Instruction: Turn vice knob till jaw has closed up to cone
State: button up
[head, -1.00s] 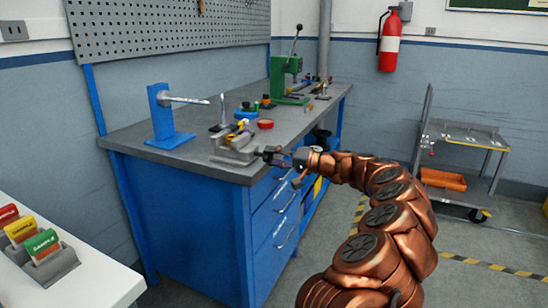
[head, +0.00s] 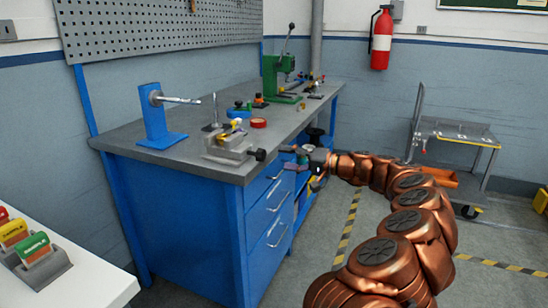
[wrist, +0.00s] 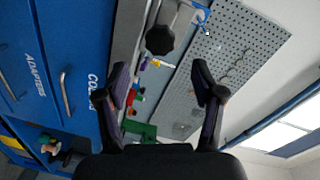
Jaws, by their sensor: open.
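The grey vice (head: 228,148) sits at the near right corner of the grey bench top. Its black knob (head: 260,155) sticks out to the right, past the bench edge. A small yellow and white piece (head: 236,126) shows at the top of the vice; I cannot tell whether it is the cone, nor how wide the jaw gap is. My gripper (head: 291,157) is open and empty, to the right of the knob and apart from it. In the wrist view the faceted knob (wrist: 160,40) lies ahead, between and beyond the two open fingers (wrist: 159,72).
A blue stand with a metal rod (head: 156,118) is on the bench left of the vice. A green press (head: 279,78) and a red roll (head: 259,123) are farther back. Blue drawers with handles (head: 274,195) lie below the bench edge.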

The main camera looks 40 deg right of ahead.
jog(key=v, duration=0.4)
jog(key=shift+s+d, duration=0.2)
jog(key=shift+s, duration=0.2)
